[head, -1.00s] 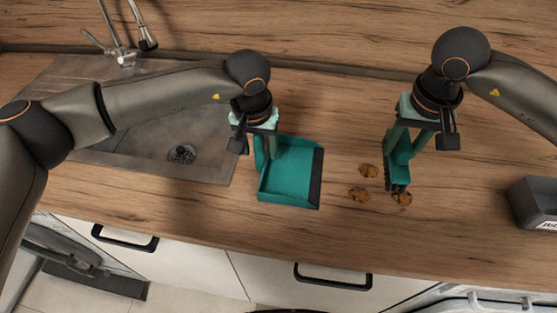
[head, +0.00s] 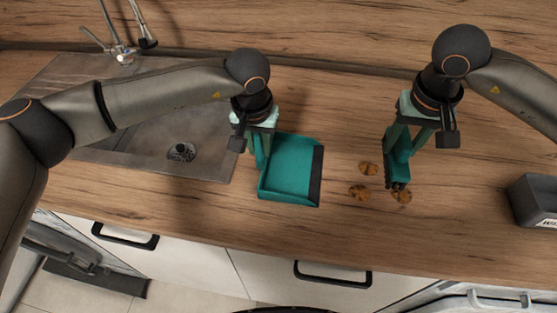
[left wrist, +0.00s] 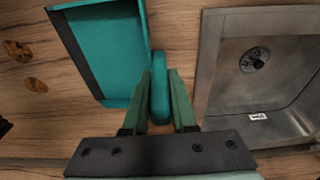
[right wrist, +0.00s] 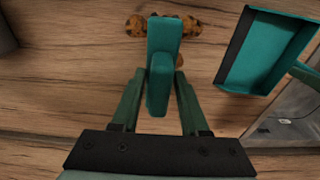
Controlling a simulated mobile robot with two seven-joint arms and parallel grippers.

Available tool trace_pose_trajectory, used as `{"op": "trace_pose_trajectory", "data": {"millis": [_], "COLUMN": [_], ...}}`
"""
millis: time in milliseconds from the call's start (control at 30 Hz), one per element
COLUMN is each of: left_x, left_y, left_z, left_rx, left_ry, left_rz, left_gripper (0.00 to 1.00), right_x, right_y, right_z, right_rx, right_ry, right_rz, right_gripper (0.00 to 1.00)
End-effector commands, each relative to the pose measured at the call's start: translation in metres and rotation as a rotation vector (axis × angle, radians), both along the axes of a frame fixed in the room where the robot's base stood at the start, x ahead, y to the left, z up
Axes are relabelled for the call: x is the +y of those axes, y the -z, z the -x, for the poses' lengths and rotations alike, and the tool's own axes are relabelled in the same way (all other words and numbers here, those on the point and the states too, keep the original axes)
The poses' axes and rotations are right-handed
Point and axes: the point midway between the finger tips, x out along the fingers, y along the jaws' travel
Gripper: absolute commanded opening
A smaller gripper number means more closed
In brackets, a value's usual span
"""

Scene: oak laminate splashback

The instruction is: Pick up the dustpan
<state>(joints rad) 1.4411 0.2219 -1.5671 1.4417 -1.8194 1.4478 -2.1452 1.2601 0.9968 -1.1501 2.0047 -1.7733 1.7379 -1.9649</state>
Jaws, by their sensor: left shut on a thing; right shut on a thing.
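The teal dustpan (head: 290,168) with a dark front lip lies on the wooden worktop, right of the sink. In the left wrist view the dustpan (left wrist: 108,45) shows at upper left. My left gripper (head: 261,155) is shut on its handle (left wrist: 160,90), at the pan's left side. My right gripper (head: 394,150) is shut on a teal brush (head: 397,170) with dark bristles, held upright beside the crumbs. The brush handle (right wrist: 162,70) also shows between the fingers in the right wrist view. The bristles are mostly hidden there.
A metal sink (head: 150,150) with a tap (head: 122,50) is at left. A dark grey box (head: 533,200) stands at the far right. The worktop's front edge runs below, above white drawers.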

Motion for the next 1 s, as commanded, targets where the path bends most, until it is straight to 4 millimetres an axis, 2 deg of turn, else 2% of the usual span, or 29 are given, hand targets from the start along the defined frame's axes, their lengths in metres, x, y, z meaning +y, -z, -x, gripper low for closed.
{"op": "trace_pose_trajectory", "data": {"millis": [433, 567, 667, 767, 933, 1000], "left_x": [0.0, 0.0, 0.0, -0.001, -0.001, -0.002], "left_y": [-0.005, -0.017, -0.033, -0.051, -0.092, -0.098], "left_z": [-0.001, -0.001, -0.001, 0.017, 0.052, 0.072], "left_rx": [-0.002, -0.003, -0.005, -0.006, -0.008, -0.005], "left_ry": [-0.001, -0.001, 0.0, 0.005, 0.006, 0.007], "left_rz": [0.001, 0.002, 0.002, 0.003, 0.002, 0.001], "left_gripper": [0.0, 0.0, 0.0, 0.0, 0.0, 0.0], "right_x": [0.0, 0.0, 0.0, 0.0, 0.0, 0.0], "right_y": [0.0, 0.002, 0.005, 0.01, 0.019, 0.024], "right_z": [0.0, 0.0, 0.0, 0.0, 0.0, 0.0], "right_rx": [-0.001, -0.001, -0.001, -0.001, -0.001, -0.001], "right_ry": [0.0, 0.0, 0.0, 0.0, 0.0, 0.0], "right_rz": [0.0, 0.0, 0.0, 0.0, 0.0, 0.0], "right_gripper": [0.0, 0.0, 0.0, 0.0, 0.0, 0.0]}}
